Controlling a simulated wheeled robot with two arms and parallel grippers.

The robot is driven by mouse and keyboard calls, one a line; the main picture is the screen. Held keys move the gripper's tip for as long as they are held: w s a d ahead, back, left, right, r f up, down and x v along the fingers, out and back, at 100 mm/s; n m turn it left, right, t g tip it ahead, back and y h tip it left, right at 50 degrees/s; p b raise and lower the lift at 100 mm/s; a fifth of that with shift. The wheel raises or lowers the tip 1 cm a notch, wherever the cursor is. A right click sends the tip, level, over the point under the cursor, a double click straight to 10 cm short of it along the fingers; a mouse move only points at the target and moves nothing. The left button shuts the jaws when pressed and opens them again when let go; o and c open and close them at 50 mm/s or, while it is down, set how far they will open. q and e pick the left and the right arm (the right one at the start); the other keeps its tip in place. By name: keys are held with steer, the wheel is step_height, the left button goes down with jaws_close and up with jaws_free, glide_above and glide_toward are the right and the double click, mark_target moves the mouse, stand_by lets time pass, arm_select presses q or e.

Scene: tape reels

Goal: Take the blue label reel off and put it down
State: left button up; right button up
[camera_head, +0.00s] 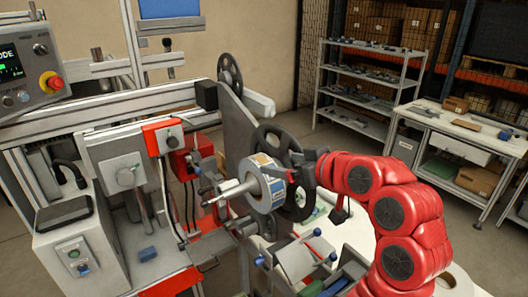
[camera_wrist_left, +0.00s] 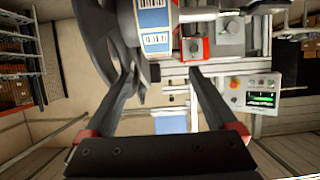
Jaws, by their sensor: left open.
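The blue label reel (camera_head: 263,190) is a pale roll with blue and orange label patches. It sits on a metal spindle (camera_head: 232,190) in front of a large black spoked disc (camera_head: 292,207). In the left wrist view the reel's blue and white labels (camera_wrist_left: 153,22) show at the top, beyond the fingers. My left gripper (camera_head: 300,168) is beside the reel on its right; its fingers are partly hidden in the head view. In the wrist view my left gripper (camera_wrist_left: 160,72) is open, with nothing between its fingertips. My right gripper is not in view.
A grey machine frame with red parts (camera_head: 162,138) stands left of the spindle. A control panel (camera_head: 33,72) is at upper left. Small tools and bins (camera_head: 310,262) lie below the reel. Shelves (camera_head: 368,85) and a white workbench (camera_head: 455,128) stand behind at right.

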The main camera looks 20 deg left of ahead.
mark_target(262, 160)
arm_select(q)
steer(key=p+x, duration=0.3)
steer(key=x, duration=0.6)
steer(key=shift+w+a+f+p, duration=0.15)
steer(key=shift+w+a+p, duration=0.1)
steer(key=shift+p, duration=0.1)
steer(key=shift+w+a+f, duration=0.3)
steer(key=shift+w+f, duration=0.05)
steer(key=shift+w, duration=0.1)
steer(key=shift+s, duration=0.1)
jaws_close()
